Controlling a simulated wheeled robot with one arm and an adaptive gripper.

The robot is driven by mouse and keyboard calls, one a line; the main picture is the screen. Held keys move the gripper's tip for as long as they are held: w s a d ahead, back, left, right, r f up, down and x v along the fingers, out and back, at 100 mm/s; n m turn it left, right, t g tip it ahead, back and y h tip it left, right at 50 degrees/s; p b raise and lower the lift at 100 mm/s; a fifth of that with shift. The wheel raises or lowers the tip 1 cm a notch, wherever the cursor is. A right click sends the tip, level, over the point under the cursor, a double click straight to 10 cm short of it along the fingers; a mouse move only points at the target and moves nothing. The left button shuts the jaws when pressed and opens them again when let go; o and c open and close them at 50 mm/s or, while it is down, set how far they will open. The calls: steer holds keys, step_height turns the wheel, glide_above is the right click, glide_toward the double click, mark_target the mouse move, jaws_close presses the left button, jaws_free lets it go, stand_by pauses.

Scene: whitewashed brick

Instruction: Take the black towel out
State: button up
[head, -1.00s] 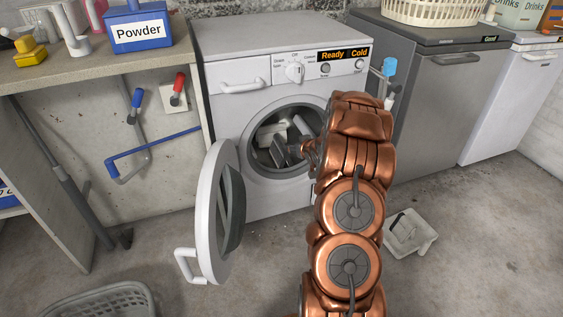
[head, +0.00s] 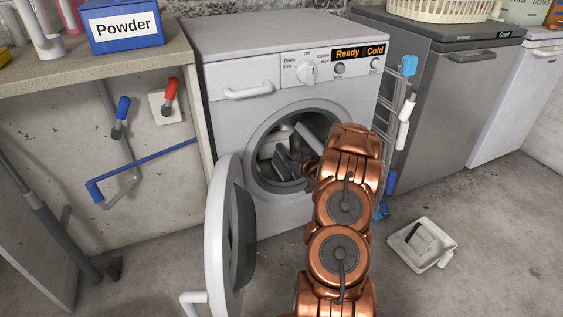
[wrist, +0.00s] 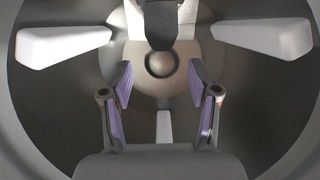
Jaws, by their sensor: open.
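In the wrist view a dark, limp-looking piece, seemingly the black towel (wrist: 160,24), hangs at the top middle of the drum, in front of a pale surface. I cannot make it out surely in the head view. My gripper (wrist: 160,84) is open and empty inside the drum, its purple-padded fingers apart. The dark piece is above and beyond the fingertips, and no contact shows. In the head view my gripper (head: 288,163) is in the opening of the white washing machine (head: 230,135), partly hidden by my arm. The machine's door (head: 220,240) stands open at the left.
Pale paddles stick out from the drum wall at left (wrist: 62,47), right (wrist: 262,36) and bottom. The round rim surrounds my wrist closely. A drying rack (head: 385,120) stands right of the machine. A white dustpan-like item (head: 422,243) lies on the floor.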

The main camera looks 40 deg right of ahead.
mark_target(287, 154)
steer(key=shift+w+d+f, duration=0.15)
steer(key=shift+w+f, duration=0.1)
steer(key=shift+w, duration=0.3)
steer(key=shift+w+d+f+b, duration=0.4)
steer(key=shift+w+d+b, duration=0.1)
steer(key=shift+w+b, duration=0.1)
steer(key=w+b, duration=0.1)
steer(key=w+f+b, duration=0.1)
steer(key=w, duration=0.1)
steer(key=shift+f, duration=0.15)
steer(key=shift+w+d+b, duration=0.3)
steer(key=shift+w+d, duration=0.1)
steer(key=shift+w, duration=0.45)
jaws_close()
